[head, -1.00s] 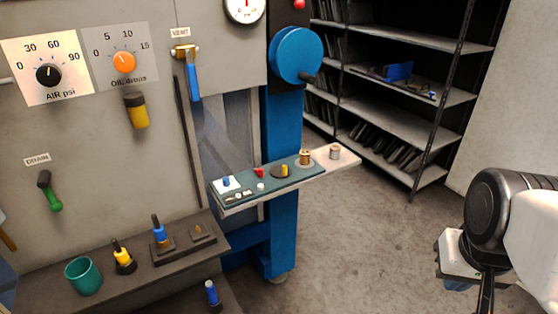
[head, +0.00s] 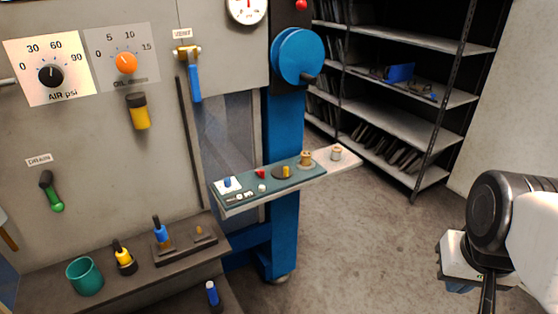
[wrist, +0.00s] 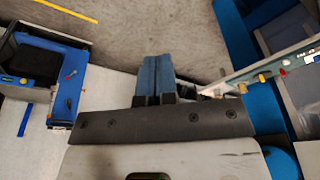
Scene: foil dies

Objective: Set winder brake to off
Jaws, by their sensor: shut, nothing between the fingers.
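No label naming the winder brake is readable. A blue round wheel (head: 297,55) with a dark handle is mounted at the top of the blue column in the head view. Below it, a narrow ledge (head: 240,207) carries small blue, red, yellow and brass-coloured parts; it also shows at the right of the wrist view (wrist: 222,88). I cannot tell whether any of these is the brake. My gripper (wrist: 153,60) is shut and empty in the wrist view, over the floor and left of the ledge. In the head view my arm is at the right, well apart from the ledge.
The grey panel holds an air dial (head: 50,75), an oil dial (head: 126,62), a blue vent lever (head: 194,82) and a green drain lever (head: 52,192). A lower bench (head: 205,268) holds a teal cup (head: 84,277). Metal shelves (head: 420,122) stand behind. Floor between is clear.

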